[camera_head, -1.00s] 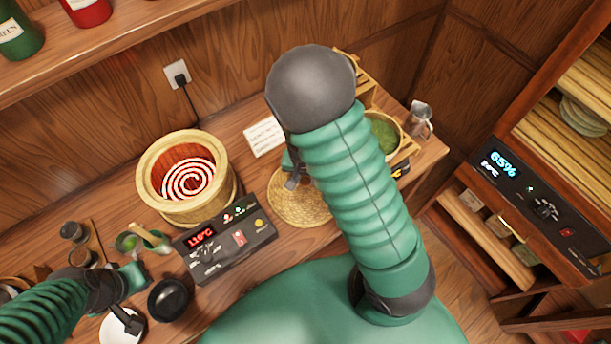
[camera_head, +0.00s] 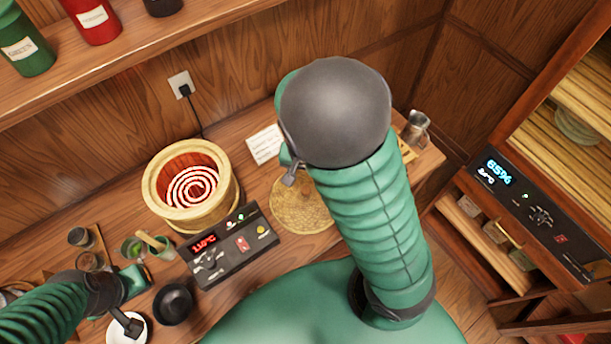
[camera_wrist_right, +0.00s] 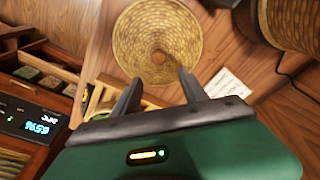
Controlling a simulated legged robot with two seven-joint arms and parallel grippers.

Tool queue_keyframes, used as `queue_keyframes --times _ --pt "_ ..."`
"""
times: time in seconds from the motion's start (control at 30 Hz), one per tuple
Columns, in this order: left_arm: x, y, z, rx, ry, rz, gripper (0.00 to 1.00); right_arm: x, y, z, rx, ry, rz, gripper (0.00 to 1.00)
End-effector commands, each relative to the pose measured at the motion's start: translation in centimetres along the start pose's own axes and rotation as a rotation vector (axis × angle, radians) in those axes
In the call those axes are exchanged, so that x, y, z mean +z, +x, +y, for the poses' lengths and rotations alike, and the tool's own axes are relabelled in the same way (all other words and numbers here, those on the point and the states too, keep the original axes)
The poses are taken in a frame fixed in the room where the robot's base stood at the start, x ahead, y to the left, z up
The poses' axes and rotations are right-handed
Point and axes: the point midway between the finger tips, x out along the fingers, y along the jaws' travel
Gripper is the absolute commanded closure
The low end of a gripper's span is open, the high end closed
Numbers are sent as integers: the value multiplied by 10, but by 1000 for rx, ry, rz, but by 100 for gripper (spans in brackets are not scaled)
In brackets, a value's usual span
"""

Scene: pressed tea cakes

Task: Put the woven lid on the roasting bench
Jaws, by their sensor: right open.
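The woven lid (camera_head: 299,206) is a round, flat straw disc lying on the wooden bench (camera_head: 262,178), right of the heater's control box. My right forearm hides its right part in the head view. In the right wrist view the whole lid (camera_wrist_right: 157,42) shows, with a small knob at its middle. My right gripper (camera_head: 290,178) is over the lid's upper left edge. In the right wrist view its two fingers (camera_wrist_right: 157,82) are apart and empty, pointing at the lid's near edge. My left gripper (camera_head: 132,325) is over the white dish; its fingers are too small to judge.
A round roasting basket (camera_head: 192,187) with a glowing coil stands left of the lid, behind the control box (camera_head: 229,246). A white card (camera_head: 265,143) lies behind the lid. A metal jug (camera_head: 415,128) is at the bench's right end. Cups and a black bowl (camera_head: 173,304) crowd the left.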

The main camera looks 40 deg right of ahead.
Motion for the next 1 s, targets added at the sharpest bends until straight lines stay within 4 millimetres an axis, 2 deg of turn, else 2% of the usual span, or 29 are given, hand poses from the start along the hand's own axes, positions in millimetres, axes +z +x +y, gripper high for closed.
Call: queue_keyframes --times 0.03,0.1,0.17,0.27,0.43,0.6,1.0 --pt "-2 -6 0 0 0 0 100 -1 -12 -1 -3 -5 2 49" --pt "-2 -8 0 0 0 0 100 0 -20 -1 -1 -3 1 49" --pt "-2 -9 0 0 0 0 100 0 -24 -1 -3 -7 -1 49" --pt "-2 -9 0 0 0 0 100 12 -29 -3 -30 -89 -18 49" --pt "-2 -8 0 0 0 0 100 49 -52 -11 -122 -454 2 49" --pt "-2 -8 0 0 0 0 100 66 -70 -12 -147 -733 76 49" --pt "-2 -8 0 0 0 0 100 68 -71 -13 -147 -774 85 49"
